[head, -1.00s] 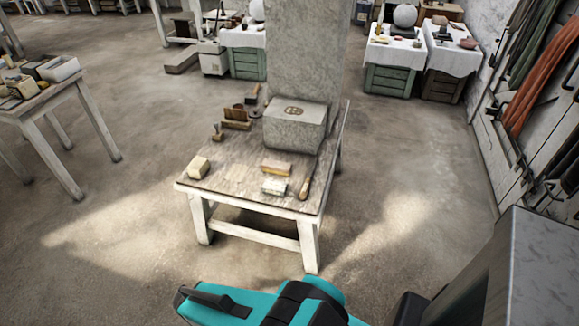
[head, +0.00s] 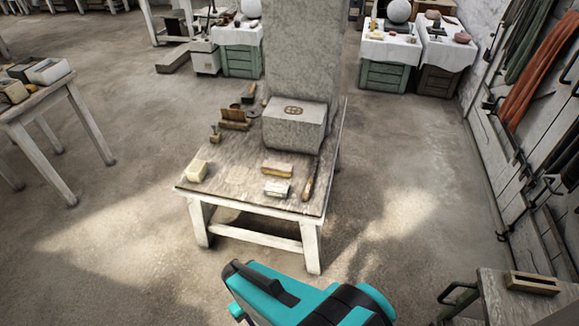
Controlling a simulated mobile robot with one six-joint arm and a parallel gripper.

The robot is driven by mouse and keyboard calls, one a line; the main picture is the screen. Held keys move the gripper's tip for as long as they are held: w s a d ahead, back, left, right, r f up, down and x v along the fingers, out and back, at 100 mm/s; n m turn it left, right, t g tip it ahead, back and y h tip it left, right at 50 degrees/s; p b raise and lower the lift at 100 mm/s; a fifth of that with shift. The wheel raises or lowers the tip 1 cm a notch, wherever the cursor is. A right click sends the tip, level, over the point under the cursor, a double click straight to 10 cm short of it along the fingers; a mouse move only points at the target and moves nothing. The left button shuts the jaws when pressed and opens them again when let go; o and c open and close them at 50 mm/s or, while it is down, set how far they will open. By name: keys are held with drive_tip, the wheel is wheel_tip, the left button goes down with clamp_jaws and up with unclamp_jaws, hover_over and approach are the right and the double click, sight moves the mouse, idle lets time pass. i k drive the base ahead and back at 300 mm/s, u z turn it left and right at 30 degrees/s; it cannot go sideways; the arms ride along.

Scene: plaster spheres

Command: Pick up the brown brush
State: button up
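Several small tools lie on the worn wooden table (head: 235,190) in the middle. A brown and tan brush-like piece (head: 277,169) lies near its front, just behind a pale block with a dark side (head: 276,188). A slim brown-handled tool (head: 309,180) lies to their right, near the table's right edge. At this size I cannot tell for sure which of these is the brown brush. A teal and black part of my arm shows at the bottom centre, in front of the table and apart from it. My gripper's fingers are not visible.
A large grey stone block (head: 294,128) stands at the table's back right, before a tall slab (head: 305,50). A cream block (head: 197,170) lies at its left. Another table edge with a wooden piece (head: 532,283) is at bottom right. Open floor (head: 400,220) lies to the right.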

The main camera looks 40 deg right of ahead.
sight(269, 166)
drive_tip(key=u, duration=0.1)
drive_tip(key=i, duration=0.9)
drive_tip(key=u, duration=0.35)
